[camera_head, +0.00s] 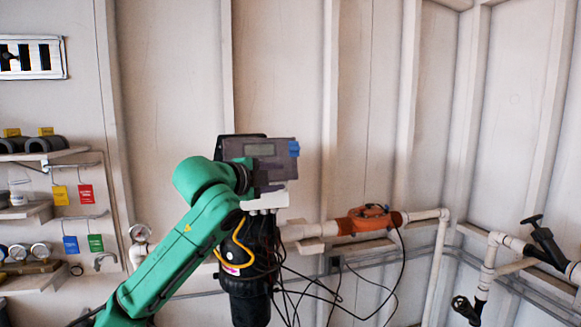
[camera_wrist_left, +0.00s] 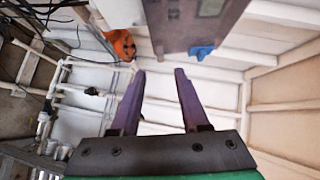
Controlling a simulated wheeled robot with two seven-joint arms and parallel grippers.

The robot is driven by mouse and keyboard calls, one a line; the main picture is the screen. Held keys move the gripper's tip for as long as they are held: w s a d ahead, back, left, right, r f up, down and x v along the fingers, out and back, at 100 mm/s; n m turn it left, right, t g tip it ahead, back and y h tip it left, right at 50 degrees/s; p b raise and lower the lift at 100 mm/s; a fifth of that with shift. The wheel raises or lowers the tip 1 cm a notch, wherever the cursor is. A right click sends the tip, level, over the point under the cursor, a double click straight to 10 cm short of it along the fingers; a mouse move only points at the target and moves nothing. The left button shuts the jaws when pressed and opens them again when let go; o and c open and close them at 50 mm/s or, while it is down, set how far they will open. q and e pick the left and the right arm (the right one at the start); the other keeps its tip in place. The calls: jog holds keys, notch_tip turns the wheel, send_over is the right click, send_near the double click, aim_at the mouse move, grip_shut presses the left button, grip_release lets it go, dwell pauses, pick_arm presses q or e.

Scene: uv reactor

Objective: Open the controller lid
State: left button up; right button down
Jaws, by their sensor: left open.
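The controller (camera_head: 262,150) is a box on the wall with a grey, see-through-looking lid and a small display. A blue latch (camera_head: 293,148) sits at the lid's right edge. My left arm reaches up from the lower left to the controller's front; its fingers are hard to make out there. In the left wrist view my left gripper (camera_wrist_left: 160,72) has two purple fingers spread apart with nothing between them. The controller's lid (camera_wrist_left: 185,25) and blue latch (camera_wrist_left: 201,52) show just beyond the fingertips, apart from them. The lid looks shut. My right gripper is not in view.
A black cylinder (camera_head: 248,300) with loose cables hangs below the controller. An orange pipe fitting (camera_head: 368,220) and white pipes (camera_head: 440,240) run to the right. Shelves with tags (camera_head: 60,195) and fittings stand at the left.

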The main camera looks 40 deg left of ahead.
aim_at(294, 176)
pick_arm(q)
jog(key=p+x, duration=0.2)
jog(key=x, duration=0.1)
jog(key=p+x, duration=0.1)
jog(key=x, duration=0.2)
jog(key=shift+w+r+p, duration=0.2)
jog(key=shift+w+p, duration=0.05)
jog(key=shift+p, duration=0.15)
jog(key=shift+w+f, duration=0.2)
jog(key=shift+w, duration=0.05)
jog(key=shift+s, duration=0.1)
grip_shut()
dwell(0.5)
